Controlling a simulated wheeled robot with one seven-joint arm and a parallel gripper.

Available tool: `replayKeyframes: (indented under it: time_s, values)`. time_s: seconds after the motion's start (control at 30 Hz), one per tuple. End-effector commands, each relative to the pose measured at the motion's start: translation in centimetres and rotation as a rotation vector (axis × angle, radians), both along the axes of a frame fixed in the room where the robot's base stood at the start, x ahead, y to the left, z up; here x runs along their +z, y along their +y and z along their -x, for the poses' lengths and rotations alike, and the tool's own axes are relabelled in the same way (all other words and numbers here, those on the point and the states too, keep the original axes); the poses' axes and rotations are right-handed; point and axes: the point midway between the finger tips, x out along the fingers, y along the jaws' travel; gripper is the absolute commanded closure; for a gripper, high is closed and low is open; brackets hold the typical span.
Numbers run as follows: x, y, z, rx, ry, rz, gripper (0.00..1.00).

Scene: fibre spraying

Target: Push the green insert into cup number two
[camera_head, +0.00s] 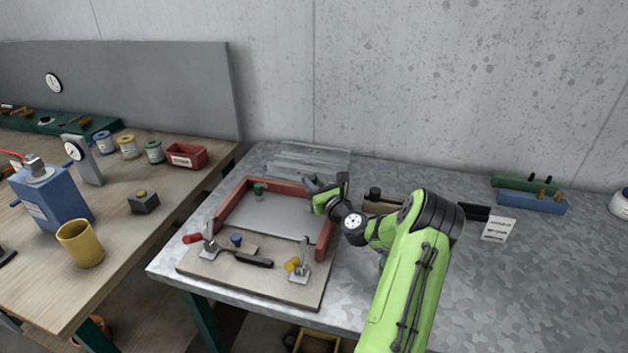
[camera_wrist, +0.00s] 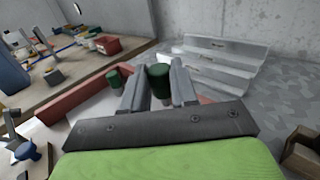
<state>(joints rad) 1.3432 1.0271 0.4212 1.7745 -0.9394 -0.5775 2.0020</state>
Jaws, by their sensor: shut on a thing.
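My gripper (camera_wrist: 158,84) is shut on a dark green cylinder, the green insert (camera_wrist: 160,76), which shows between the two fingers in the wrist view. In the head view my gripper (camera_head: 313,186) is over the back right corner of the red-rimmed tray (camera_head: 232,200), and it mostly hides the held piece. A second dark green piece (camera_head: 258,188) stands at the tray's back edge; it also shows just left of my fingers in the wrist view (camera_wrist: 116,77). I cannot make out cup number two or any cup number.
A stepped grey rack (camera_head: 310,160) stands behind. A brown box (camera_head: 380,205) is right of my gripper. The grey table's right side has free room.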

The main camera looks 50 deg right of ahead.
Motion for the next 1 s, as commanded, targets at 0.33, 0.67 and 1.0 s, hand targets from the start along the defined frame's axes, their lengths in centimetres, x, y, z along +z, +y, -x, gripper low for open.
replayKeyframes:
  time_s: [0.33, 0.67, 1.0]
  values:
    - [-3.0, 0.0, 0.0, 0.000, -0.001, 0.000, 1.00]
    - [-2.9, 0.0, 0.0, 0.000, 0.000, 0.000, 1.00]
    - [-2.8, 0.0, 0.0, 0.000, -0.001, -0.002, 1.00]
